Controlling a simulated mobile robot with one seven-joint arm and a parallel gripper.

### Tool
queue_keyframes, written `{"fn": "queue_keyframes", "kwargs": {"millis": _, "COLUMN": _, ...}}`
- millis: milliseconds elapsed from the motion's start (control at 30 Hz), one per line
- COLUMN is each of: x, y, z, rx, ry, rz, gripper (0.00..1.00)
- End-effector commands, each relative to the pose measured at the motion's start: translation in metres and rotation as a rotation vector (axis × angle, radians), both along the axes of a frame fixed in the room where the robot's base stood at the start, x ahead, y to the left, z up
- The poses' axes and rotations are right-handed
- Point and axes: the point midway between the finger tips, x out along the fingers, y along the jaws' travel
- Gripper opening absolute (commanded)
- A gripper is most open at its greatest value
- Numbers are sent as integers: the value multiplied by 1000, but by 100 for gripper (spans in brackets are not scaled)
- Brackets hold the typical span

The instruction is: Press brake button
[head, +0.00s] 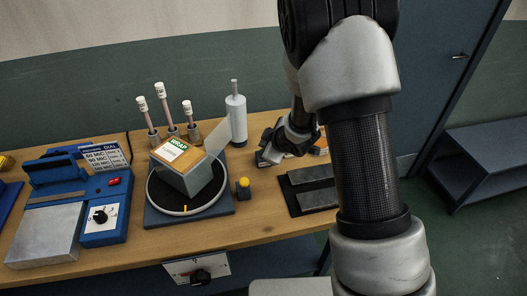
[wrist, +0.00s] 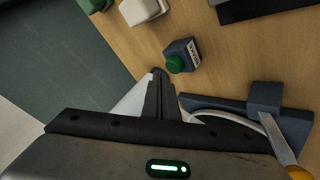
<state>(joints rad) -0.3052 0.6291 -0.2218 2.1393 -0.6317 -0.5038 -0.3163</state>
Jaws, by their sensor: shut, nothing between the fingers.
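In the wrist view a small dark box (wrist: 186,49) with a round green button (wrist: 175,64) and a white label stands on the wooden bench. The label's lettering is too small to read surely. My gripper (wrist: 158,75) is shut and empty, its fingertips just to the left of the green button in that view. I cannot tell whether they touch it. In the head view my gripper (head: 272,151) is low over the bench, right of the turntable, and hides most of what is under it. A small dark box with a yellow knob (head: 243,183) stands beside the turntable.
A turntable (head: 151,199) carries a grey box with a "WRAP" label (head: 182,151). A white bottle-like cylinder (head: 236,117) stands behind it. A blue sealing device (head: 103,216) is at left.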

Motion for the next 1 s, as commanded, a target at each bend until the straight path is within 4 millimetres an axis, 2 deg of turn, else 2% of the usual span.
{"fn": "queue_keyframes", "kwargs": {"millis": 500, "x": 0, "y": 0, "z": -9, "rx": 0, "ry": 0, "rz": 0, "gripper": 0}}
{"fn": "queue_keyframes", "kwargs": {"millis": 1000, "x": 0, "y": 0, "z": -10, "rx": 0, "ry": 0, "rz": 0, "gripper": 0}}
